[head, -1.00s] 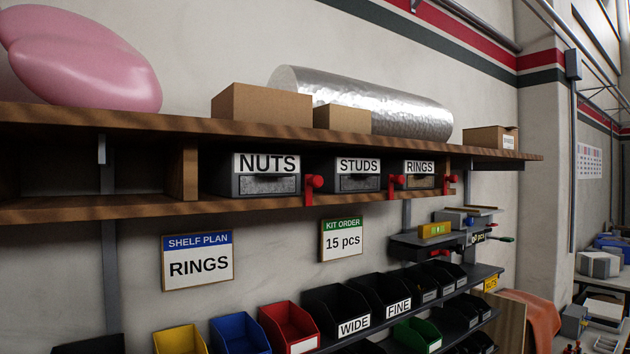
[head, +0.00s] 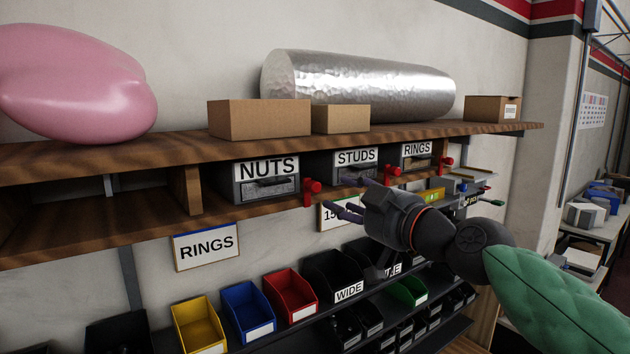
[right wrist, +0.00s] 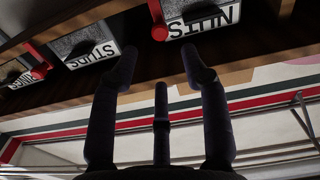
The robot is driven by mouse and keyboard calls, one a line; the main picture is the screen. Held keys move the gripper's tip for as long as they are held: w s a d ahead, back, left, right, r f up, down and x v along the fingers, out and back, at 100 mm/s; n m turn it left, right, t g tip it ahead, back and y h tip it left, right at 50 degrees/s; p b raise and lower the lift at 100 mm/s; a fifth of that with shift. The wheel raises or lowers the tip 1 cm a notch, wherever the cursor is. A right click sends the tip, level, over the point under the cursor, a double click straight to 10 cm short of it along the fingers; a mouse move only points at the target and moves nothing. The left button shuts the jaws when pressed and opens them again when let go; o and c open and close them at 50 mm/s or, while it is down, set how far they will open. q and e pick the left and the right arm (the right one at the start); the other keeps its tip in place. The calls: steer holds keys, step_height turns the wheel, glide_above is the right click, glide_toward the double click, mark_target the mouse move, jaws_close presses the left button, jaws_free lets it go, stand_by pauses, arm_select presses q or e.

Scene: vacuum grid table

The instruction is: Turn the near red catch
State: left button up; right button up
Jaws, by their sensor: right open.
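The near red catch (head: 312,188) sits on the shelf front just right of the NUTS drawer (head: 266,180). In the right wrist view, which is upside down, this catch (right wrist: 158,25) shows beside the NUTS label, beyond the fingertips. My right gripper (head: 345,196) is open and empty, a little right of the catch, with a gap between them. Its dark fingers (right wrist: 160,68) are spread in the wrist view. Another red catch (head: 392,174) is right of the STUDS drawer (head: 354,165), and a third (head: 445,163) is by the RINGS drawer (head: 416,157). My left gripper is out of view.
Cardboard boxes (head: 260,118), a silver roll (head: 365,85) and a pink rounded object (head: 75,85) rest on the upper shelf (head: 400,140). A RINGS sign (head: 206,246) hangs below. Coloured bins (head: 248,314) stand lower down. My forearm covers part of the lower right.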

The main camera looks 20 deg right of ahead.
mark_target(318, 189)
steer(key=p+x, duration=0.2)
steer(key=x, duration=0.8)
steer(key=shift+w+f, duration=0.1)
